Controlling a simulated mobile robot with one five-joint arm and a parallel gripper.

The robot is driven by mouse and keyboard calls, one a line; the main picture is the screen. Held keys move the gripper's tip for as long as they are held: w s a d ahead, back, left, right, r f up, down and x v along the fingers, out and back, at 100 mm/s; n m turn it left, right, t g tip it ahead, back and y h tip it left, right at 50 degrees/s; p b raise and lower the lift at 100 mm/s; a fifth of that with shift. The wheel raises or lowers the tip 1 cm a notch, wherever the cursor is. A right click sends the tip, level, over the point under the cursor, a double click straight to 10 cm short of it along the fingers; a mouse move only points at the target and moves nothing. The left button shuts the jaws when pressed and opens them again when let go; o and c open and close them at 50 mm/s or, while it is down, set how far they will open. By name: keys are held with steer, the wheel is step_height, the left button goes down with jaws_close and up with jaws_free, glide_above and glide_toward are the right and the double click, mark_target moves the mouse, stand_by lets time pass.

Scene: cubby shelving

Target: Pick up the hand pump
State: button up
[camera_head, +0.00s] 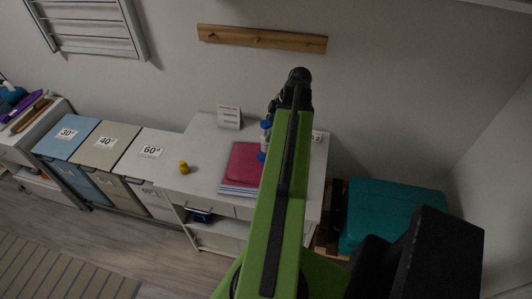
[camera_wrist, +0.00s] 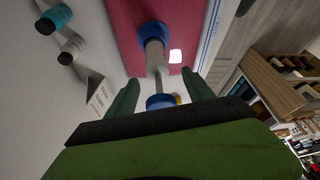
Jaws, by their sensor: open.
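The hand pump (camera_wrist: 156,56) has a grey body, a blue end, a thin rod and a second blue end. In the wrist view it shows in front of a red-pink stack. In the head view a blue part of it (camera_head: 264,142) shows beside my arm, the rest hidden behind the arm. My gripper (camera_wrist: 162,94) is open, its two green fingers on either side of the pump's rod and near blue end. I see no clear contact. In the head view my gripper (camera_head: 297,82) is dark, small and seen from behind.
The red-pink folder stack (camera_head: 241,166) lies on the white cabinet (camera_head: 205,150), with a small sign (camera_head: 229,117) and a yellow object (camera_head: 184,167). Two bottles (camera_wrist: 54,19) show at the left of the wrist view. Laundry bins stand left, a teal box (camera_head: 390,212) right.

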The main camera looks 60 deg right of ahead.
mark_target(266, 135)
steer(key=b+x, duration=0.5)
steer(key=shift+d+f, duration=0.15)
steer(key=shift+d, duration=0.1)
jaws_close()
stand_by(1.2)
